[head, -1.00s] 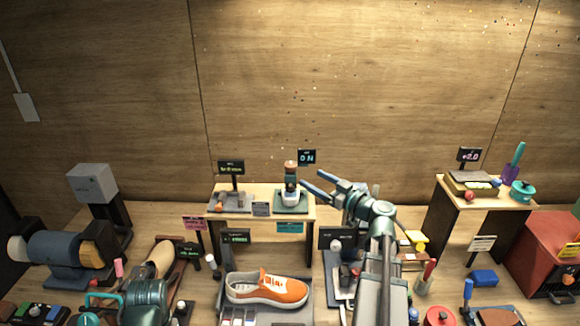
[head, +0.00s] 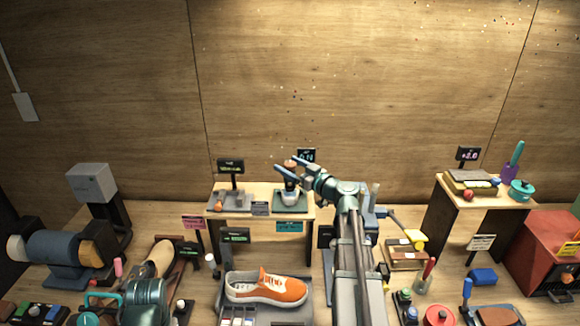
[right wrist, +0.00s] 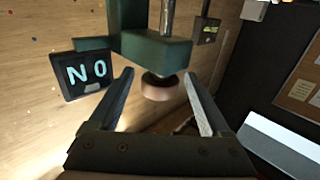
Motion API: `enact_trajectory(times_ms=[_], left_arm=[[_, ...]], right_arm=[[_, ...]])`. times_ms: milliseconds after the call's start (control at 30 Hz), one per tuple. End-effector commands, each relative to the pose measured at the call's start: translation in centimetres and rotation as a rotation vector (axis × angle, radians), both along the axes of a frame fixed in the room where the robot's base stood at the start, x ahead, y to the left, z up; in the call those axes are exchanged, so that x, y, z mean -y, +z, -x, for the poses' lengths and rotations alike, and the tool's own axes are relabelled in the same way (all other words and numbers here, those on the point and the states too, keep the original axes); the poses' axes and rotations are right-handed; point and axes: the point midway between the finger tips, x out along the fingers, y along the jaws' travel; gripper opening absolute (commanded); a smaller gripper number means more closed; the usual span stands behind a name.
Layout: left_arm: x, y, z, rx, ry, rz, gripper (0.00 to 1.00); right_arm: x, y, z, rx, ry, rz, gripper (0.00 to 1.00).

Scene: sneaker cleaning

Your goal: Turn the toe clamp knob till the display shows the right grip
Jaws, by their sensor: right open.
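My right gripper (head: 287,164) is open at the right-hand device (head: 291,196) on the middle shelf. In the right wrist view, the open fingers of this gripper (right wrist: 158,78) lie on either side of a copper-coloured knob (right wrist: 160,88) under a dark green bracket (right wrist: 152,48). I cannot tell whether they touch it. The small black display (right wrist: 85,74) beside it shows light letters that read "ON" turned upside down. In the head view the gripper partly covers this display (head: 307,154). No label readable here names the toe clamp. I cannot make out my left gripper's fingers.
An orange sneaker (head: 265,288) rests on a grey tray below the shelf (head: 262,213). Another device with a display (head: 230,165) stands left on the shelf. A side stand (head: 470,198) and a red box (head: 553,240) are at the right. A grinder-like machine (head: 62,250) is at the left.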

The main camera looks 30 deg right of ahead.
Motion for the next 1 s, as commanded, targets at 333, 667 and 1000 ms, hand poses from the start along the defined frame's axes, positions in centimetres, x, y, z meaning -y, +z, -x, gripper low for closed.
enact_trajectory(times_ms=[333,667,1000], left_arm=[[0.0,0.0,0.0,0.0,0.0,0.0,0.0],[0.0,0.0,0.0,0.0,0.0,0.0,0.0],[0.0,0.0,0.0,0.0,0.0,0.0,0.0]], right_arm=[[0.03,0.0,0.02,0.0,0.0,0.0,0.27],[-0.04,0.0,0.07,0.0,-0.007,0.0,0.0],[-0.35,0.0,0.26,0.0,-0.168,0.0,0.0]])
